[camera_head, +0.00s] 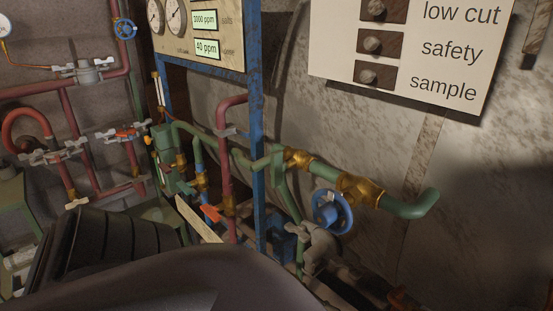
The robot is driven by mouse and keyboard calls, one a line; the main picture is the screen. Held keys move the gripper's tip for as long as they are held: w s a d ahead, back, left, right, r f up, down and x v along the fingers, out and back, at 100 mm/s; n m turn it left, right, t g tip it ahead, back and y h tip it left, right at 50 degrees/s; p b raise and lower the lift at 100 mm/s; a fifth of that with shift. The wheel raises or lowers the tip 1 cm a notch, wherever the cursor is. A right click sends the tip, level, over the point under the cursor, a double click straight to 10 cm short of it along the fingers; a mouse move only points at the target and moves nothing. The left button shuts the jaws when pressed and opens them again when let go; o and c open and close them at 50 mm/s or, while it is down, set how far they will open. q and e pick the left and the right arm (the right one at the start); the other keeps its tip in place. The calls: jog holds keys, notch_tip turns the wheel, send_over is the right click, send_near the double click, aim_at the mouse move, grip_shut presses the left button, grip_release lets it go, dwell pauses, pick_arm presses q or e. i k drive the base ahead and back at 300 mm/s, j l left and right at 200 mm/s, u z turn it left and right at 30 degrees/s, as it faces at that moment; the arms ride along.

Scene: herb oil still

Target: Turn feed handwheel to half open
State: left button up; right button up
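A blue handwheel (332,212) with spokes is on a grey valve body (317,245), low at the centre right. It faces the picture at an angle. A second, smaller blue handwheel (125,28) is on red piping at the upper left. No label by either wheel names it as the feed handwheel, and I cannot tell how far either is open. Neither of my grippers can be made out. Large dark shapes, probably parts of my own body, fill the bottom left and bottom centre and hide what is behind them.
Green pipe with brass fittings (360,190) runs just above the larger wheel. A blue frame post (257,150) stands to its left, with a gauge panel (200,35) above. A switch board (405,50) hangs on the wall. Red pipes (70,120) crowd the left.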

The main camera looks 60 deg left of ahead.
aim_at(329, 213)
jog(key=u, duration=1.25)
jog(key=j+u, duration=0.2)
